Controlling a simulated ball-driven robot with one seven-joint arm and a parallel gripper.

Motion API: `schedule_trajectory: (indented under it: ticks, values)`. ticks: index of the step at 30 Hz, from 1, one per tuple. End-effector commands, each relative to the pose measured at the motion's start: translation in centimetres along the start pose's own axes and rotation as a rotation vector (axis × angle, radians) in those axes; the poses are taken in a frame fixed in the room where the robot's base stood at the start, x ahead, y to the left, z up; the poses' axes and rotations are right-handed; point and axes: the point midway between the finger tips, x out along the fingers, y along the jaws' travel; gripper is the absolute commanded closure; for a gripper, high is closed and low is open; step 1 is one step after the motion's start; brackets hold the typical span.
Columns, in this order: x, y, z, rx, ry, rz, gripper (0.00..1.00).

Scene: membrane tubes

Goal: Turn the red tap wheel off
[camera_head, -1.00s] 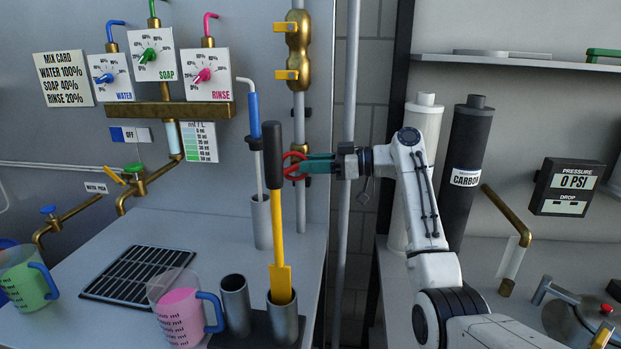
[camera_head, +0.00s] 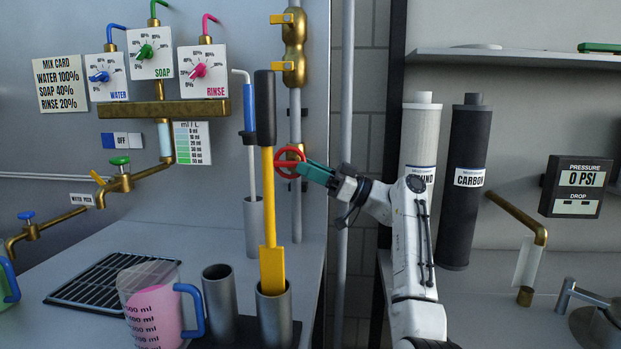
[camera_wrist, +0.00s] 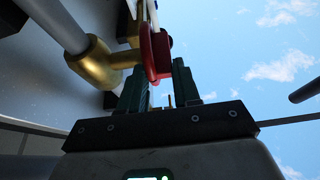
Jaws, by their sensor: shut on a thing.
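The red tap wheel (camera_head: 288,161) is on the vertical pipe at the back of the left counter, partly behind the black handle of a yellow paddle. In the wrist view the red wheel (camera_wrist: 154,52) shows edge-on beside its brass valve body (camera_wrist: 95,62). My gripper (camera_head: 305,168) reaches it from the right, with green fingers at the wheel's right rim. In the wrist view the fingers (camera_wrist: 158,72) stand on either side of the wheel's rim, shut on it.
The yellow paddle (camera_head: 271,215) stands in a grey cup (camera_head: 274,318) in front of the wheel. A pink-filled jug (camera_head: 158,309) and another grey cup (camera_head: 218,300) stand to its left.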

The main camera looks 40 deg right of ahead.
Motion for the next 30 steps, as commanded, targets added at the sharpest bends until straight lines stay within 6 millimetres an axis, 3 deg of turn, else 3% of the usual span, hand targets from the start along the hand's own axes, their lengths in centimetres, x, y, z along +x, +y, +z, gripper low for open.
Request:
schedule_trajectory:
  ticks: [13, 14, 18, 20, 30]
  values:
    - [0.14, -0.41, 0.21, 0.002, 0.004, -0.016, 0.98]
    - [0.14, -0.42, 0.21, 0.002, 0.004, -0.016, 0.66]
    - [0.17, -0.37, 0.19, 0.002, 0.004, -0.014, 0.53]
    - [0.16, -0.33, 0.16, 0.002, 0.004, -0.013, 0.49]
    - [-0.70, -0.14, 0.12, 0.001, 0.005, -0.006, 0.49]
